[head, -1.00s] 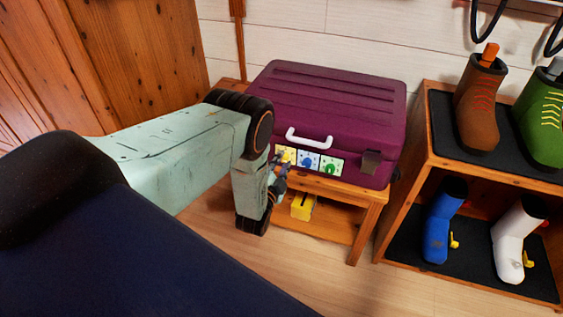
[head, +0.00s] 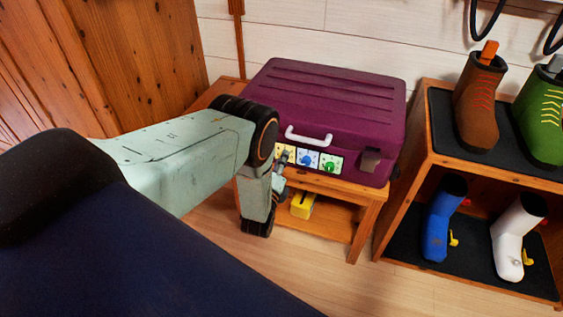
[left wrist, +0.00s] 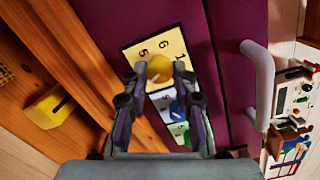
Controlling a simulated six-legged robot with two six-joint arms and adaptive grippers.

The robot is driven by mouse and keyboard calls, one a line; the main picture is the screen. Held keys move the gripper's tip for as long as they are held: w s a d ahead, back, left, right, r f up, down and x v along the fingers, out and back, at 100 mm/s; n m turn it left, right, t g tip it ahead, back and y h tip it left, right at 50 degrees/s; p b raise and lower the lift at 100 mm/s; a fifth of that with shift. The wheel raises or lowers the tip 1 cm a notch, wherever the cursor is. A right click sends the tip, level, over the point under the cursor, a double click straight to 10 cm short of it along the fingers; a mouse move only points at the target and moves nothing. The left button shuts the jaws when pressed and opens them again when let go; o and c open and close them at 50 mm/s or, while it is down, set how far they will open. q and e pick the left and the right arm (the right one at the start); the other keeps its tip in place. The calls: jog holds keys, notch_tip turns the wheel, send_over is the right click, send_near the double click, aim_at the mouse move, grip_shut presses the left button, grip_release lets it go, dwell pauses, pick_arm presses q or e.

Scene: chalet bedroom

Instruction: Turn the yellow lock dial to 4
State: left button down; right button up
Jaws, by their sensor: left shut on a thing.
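The purple suitcase (head: 335,105) lies on a low wooden bench, with a white handle (head: 307,137) on its front. The yellow lock dial (left wrist: 160,70) sits on a pale yellow numbered plate (left wrist: 137,50) on the suitcase front; 5, 6 and 1 are legible around it. My left gripper (left wrist: 160,75) is shut on the yellow dial, one finger on each side. The dial's pointer direction cannot be made out. My right gripper is not in view.
The blue dial (head: 307,160) and green dial (head: 329,163) sit right of the yellow one. A yellow slotted box (head: 303,205) stands on the lower shelf. A shoe rack (head: 430,155) with several boots is at right. Wooden floor is clear in front.

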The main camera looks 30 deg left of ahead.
pick_arm(q)
jog(key=shift+m, duration=2.1)
jog(key=c, duration=1.1)
grip_release()
jog(key=shift+o, duration=0.2)
jog(key=shift+s, duration=0.15)
jog(key=v, duration=1.1)
jog(key=shift+s+d+f, duration=0.2)
jog(key=shift+s+f, duration=0.05)
jog(key=shift+s, duration=0.1)
